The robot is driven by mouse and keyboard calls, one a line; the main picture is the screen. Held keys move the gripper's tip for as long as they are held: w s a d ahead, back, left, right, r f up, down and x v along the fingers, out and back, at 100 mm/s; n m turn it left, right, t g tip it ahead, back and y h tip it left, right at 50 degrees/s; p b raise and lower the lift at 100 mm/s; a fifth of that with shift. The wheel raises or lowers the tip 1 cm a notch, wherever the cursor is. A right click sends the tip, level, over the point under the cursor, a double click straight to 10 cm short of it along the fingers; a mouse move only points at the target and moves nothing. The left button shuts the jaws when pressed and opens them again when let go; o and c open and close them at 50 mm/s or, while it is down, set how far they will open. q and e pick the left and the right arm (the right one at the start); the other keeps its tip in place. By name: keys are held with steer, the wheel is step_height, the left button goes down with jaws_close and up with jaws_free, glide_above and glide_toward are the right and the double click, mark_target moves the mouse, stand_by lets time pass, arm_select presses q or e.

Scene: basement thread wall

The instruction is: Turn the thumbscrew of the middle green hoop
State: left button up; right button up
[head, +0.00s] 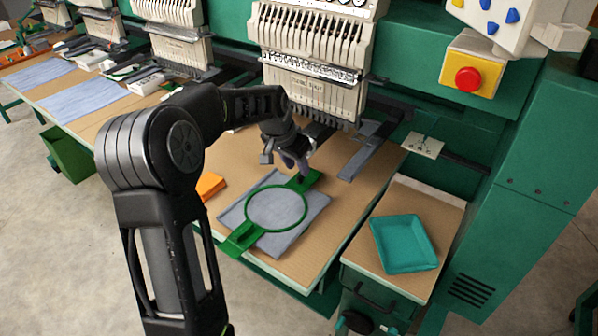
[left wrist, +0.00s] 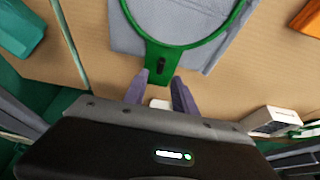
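The green hoop (head: 276,208) lies flat around grey-blue cloth on the tan table, with a green tab at each end. Its far tab (head: 304,180) is beneath my left gripper (head: 295,167). In the left wrist view, a small dark thumbscrew (left wrist: 160,65) stands on the hoop's near tab. The two grey fingers of my left gripper (left wrist: 158,86) are apart, with nothing held between them. Their tips are close to the tab, either side of its end, just short of the screw. Contact cannot be told. My right gripper is not in view.
An embroidery machine head (head: 314,85) stands just behind the hoop. An orange cloth (head: 209,186) lies left of it. A teal tray (head: 404,243) sits on the cabinet at right. A white box (left wrist: 270,121) is near the left gripper. A red button (head: 468,79) is on the machine.

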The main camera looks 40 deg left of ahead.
arm_select(q)
steer(key=v, duration=0.3)
steer(key=shift+s+r, duration=0.15)
steer(key=shift+r, duration=0.2)
